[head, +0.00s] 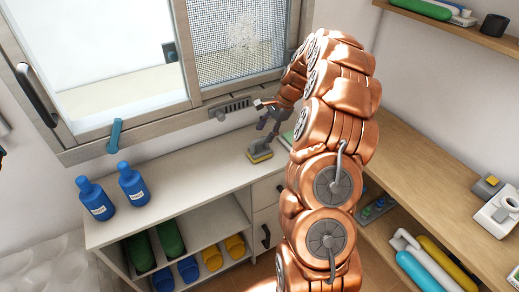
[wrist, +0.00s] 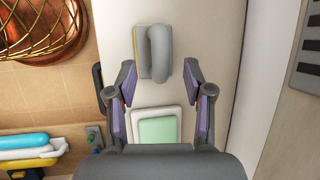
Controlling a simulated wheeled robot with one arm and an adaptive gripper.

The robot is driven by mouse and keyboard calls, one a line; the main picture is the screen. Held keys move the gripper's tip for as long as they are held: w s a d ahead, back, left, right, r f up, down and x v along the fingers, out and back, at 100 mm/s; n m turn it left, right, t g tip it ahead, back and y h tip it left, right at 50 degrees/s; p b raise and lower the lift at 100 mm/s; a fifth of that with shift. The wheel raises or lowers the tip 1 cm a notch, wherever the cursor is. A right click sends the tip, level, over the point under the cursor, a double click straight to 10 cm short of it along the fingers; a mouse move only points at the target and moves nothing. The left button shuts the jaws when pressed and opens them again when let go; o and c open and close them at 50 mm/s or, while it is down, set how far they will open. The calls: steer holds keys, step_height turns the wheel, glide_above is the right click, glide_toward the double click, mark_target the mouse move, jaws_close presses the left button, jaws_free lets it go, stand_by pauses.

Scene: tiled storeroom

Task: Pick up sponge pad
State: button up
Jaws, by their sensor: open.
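A grey-and-yellow pad with a looped grey handle (head: 260,153) lies on the white counter below the window. The wrist view shows its handle (wrist: 158,50) just ahead of and between my fingertips. A pale green pad in a white dish (wrist: 157,128) lies on the same counter, between the finger bases in that view. In the head view its edge (head: 288,137) is mostly hidden by my arm. I cannot tell which of the two is the sponge pad. My gripper (wrist: 160,76) is open and empty above the counter; it also shows in the head view (head: 269,119).
Two blue bottles (head: 132,184) stand left on the white counter (head: 195,177). The window (head: 140,70) with a blue handle is behind. A wooden counter (head: 420,170) at right holds a grey-yellow block (head: 488,185) and a white device. Shelves below hold bottles.

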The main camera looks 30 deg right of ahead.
mark_target(262, 138)
steer(key=shift+p+x, duration=1)
steer(key=shift+x, duration=1.6)
steer(key=shift+d, duration=0.1)
jaws_close()
